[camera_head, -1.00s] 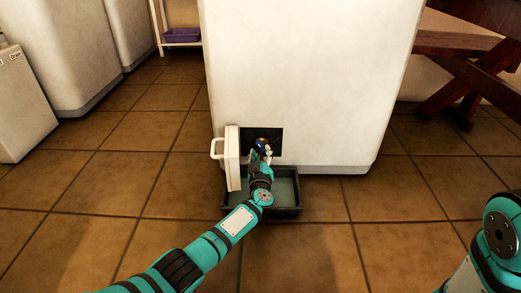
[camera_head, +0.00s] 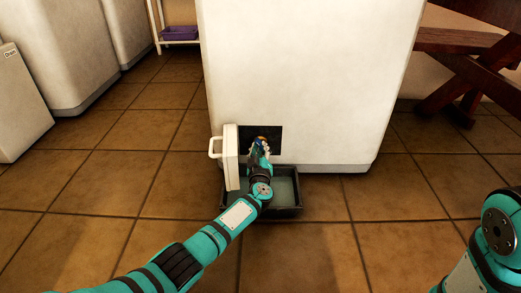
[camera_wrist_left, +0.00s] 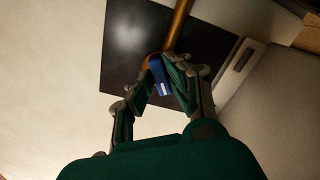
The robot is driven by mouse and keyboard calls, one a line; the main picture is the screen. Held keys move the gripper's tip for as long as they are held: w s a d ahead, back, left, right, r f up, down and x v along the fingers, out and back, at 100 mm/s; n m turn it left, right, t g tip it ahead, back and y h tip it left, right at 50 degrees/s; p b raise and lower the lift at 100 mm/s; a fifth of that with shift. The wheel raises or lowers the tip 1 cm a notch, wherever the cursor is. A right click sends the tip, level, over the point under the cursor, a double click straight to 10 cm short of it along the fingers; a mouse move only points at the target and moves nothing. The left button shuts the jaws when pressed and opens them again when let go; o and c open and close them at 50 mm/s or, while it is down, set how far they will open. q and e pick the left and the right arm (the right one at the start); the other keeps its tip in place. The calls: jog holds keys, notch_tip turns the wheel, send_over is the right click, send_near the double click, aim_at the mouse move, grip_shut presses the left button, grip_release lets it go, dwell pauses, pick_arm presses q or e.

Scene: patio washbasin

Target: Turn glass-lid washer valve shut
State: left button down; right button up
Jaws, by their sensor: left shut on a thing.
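The white washer (camera_head: 300,75) stands in the middle of the head view; its lid is out of view. Low on its front is a dark recess (camera_head: 275,136), with its white door (camera_head: 231,160) swung open on the left. The valve has a blue handle (camera_wrist_left: 160,78) on a copper-coloured pipe (camera_wrist_left: 179,25), seen in the left wrist view. My left gripper (camera_head: 260,146) is at the recess, shut on the blue handle; its fingers (camera_wrist_left: 157,68) hide part of it. In the head view the valve is mostly hidden. My right gripper is out of view.
A dark shallow tray (camera_head: 286,210) lies on the tiles under the recess. The open door's handle (camera_head: 215,147) sticks out to the left. White appliances (camera_head: 40,45) stand at left, a wooden bench (camera_head: 465,42) at right. Tiled floor is free on both sides.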

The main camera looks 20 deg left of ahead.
pick_arm(q)
jog(key=shift+n, duration=0.3)
jog(key=shift+d+n, duration=0.1)
jog(key=shift+n, duration=0.4)
jog(key=shift+f+n, duration=0.1)
jog(key=shift+n, duration=1.1)
jog(key=n, duration=0.6)
jog(key=shift+n, duration=0.4)
jog(key=c, duration=1.3)
grip_release()
